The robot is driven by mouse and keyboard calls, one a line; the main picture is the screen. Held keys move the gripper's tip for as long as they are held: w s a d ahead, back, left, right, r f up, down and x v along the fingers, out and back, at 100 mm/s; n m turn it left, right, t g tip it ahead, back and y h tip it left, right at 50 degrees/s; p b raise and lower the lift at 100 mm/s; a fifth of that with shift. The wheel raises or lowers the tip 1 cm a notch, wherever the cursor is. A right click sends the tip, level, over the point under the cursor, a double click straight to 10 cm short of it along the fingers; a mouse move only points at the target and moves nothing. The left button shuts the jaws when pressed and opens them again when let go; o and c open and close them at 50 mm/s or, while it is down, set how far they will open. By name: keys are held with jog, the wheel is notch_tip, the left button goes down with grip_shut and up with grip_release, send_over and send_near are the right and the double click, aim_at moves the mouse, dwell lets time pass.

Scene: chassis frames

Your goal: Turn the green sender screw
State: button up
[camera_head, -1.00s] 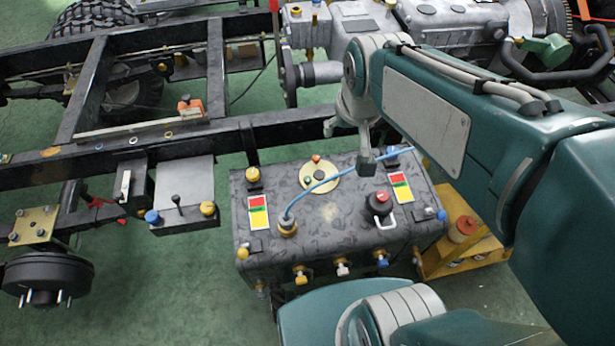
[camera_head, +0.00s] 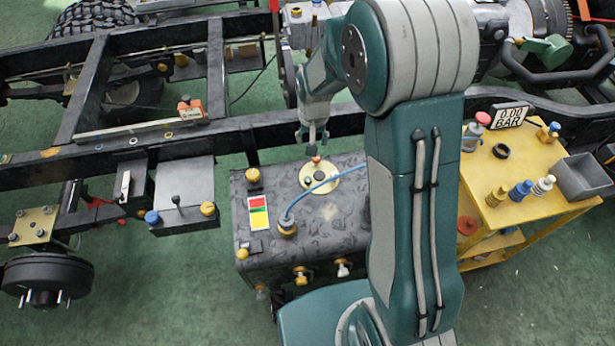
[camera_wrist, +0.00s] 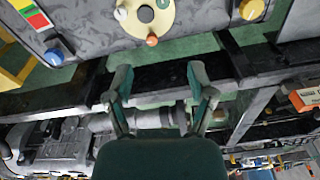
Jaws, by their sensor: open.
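The green sender screw (camera_wrist: 164,3) shows at the top edge of the wrist view, partly cut off. It sits on the round cream sender plate (camera_wrist: 134,27), which also carries an orange screw (camera_wrist: 152,40), a white screw (camera_wrist: 121,13) and a dark centre. In the head view the plate (camera_head: 328,184) lies on top of the dark tank (camera_head: 335,225), and the green screw (camera_head: 307,181) is small at its left. My gripper (camera_wrist: 160,76) is open and empty. It hangs near the tank's far edge, beyond the plate, apart from the green screw.
A blue hose (camera_head: 312,188) arches across the tank top beside the plate. The black chassis rail (camera_head: 225,133) runs behind the tank. A yellow cart (camera_head: 530,165) with fittings and a grey bin (camera_head: 582,177) stands at the right. My arm hides the tank's right part.

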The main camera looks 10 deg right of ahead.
jog(key=g, duration=0.1)
send_over(308, 178)
notch_tip(308, 178, down, 9)
notch_tip(308, 178, down, 11)
jog(key=shift+a+r, duration=0.1)
grip_shut()
